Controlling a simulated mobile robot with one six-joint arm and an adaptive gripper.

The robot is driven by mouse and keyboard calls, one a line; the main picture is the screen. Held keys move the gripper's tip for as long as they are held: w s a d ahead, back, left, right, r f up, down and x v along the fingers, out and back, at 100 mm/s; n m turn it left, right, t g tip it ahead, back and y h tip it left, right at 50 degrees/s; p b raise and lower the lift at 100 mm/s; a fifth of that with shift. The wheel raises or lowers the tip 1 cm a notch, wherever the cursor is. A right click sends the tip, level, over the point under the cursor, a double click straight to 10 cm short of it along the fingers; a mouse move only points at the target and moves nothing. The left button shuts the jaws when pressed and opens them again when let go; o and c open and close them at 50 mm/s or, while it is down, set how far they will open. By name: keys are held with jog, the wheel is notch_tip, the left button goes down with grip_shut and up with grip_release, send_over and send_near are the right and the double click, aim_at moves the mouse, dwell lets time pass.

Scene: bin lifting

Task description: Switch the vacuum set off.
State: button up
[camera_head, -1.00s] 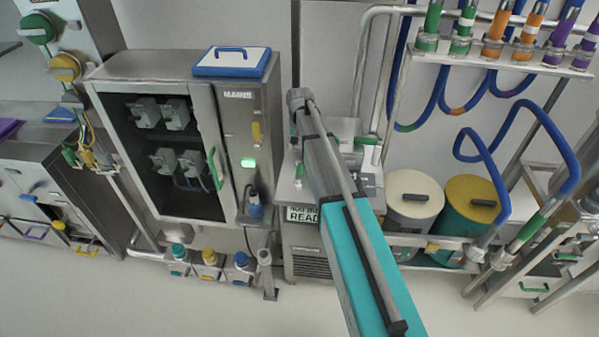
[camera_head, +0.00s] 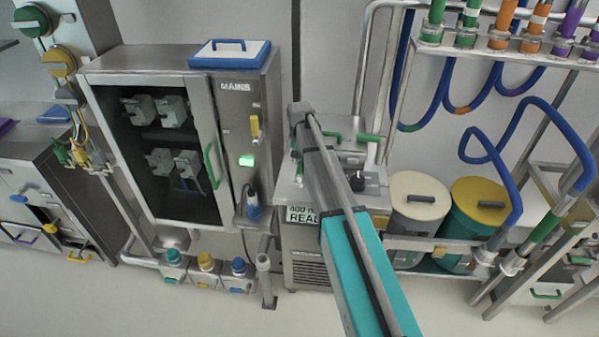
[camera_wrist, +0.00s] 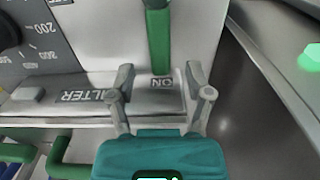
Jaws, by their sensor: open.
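The vacuum set (camera_head: 305,262) is the grey cabinet at the middle of the head view, with a white label on its front. My arm crosses in front of it and hides part of its top. In the wrist view a green lever (camera_wrist: 159,45) stands at the panel, its lower end beside an "ON" marking (camera_wrist: 161,83). My gripper (camera_wrist: 162,78) is open, one finger on each side of the lever's lower end. Nothing is held, and I cannot tell whether a finger touches the lever. In the head view my fingers are hidden.
The mains cabinet (camera_head: 241,120), with a lit green lamp (camera_head: 246,160), stands close on the left. A black knob (camera_head: 357,180) and green pipe handles (camera_head: 370,137) are on the right. Two lidded drums (camera_head: 420,195) stand farther right. The floor in front is clear.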

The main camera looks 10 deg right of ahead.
aim_at(300, 166)
jog(key=shift+f+b, duration=1.7)
jog(key=shift+f, duration=0.3)
grip_shut()
